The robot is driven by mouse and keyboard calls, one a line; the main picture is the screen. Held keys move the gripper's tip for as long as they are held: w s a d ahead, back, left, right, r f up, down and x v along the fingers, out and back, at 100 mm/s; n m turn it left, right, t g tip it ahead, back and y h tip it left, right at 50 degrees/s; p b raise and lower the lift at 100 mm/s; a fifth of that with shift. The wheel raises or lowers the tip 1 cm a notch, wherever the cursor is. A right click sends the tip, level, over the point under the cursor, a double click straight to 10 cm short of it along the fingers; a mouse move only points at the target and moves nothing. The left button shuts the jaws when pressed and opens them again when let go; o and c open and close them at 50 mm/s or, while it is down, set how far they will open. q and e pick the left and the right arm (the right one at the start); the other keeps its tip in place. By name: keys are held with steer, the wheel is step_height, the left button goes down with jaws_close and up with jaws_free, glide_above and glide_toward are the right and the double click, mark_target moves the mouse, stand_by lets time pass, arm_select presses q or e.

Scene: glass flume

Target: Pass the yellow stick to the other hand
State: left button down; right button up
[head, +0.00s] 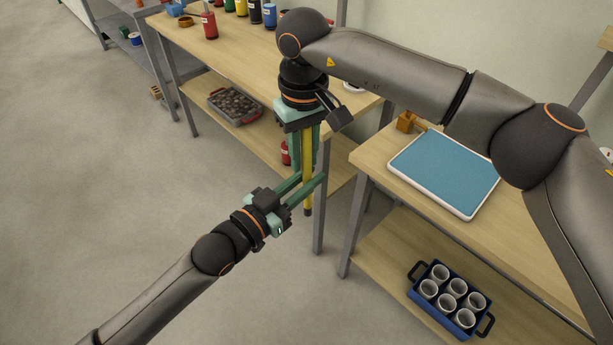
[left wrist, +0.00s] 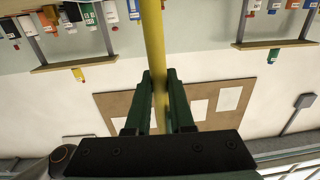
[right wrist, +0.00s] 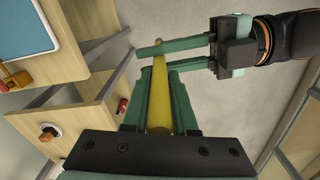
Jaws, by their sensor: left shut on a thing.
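The yellow stick (head: 307,200) hangs upright between my two grippers in the head view. My left gripper (head: 308,184) reaches in from the left and is shut on the stick's lower part, with a short end showing below its fingers. My right gripper (head: 305,165) points down from above, its green fingers on either side of the stick's upper part. The stick runs lengthwise between these fingers, which look open. The right wrist view shows the stick (right wrist: 159,95) between them, its far end at the left gripper's fingers. The left wrist view also shows the stick (left wrist: 153,35).
A wooden bench (head: 255,55) with bottles stands behind the grippers. A second bench at right carries a blue-topped tray (head: 443,216). A blue crate of white cups (head: 424,307) sits on its lower shelf. The floor at left is clear.

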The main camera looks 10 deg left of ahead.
steer(key=o, duration=0.5)
steer(key=shift+c, duration=0.2)
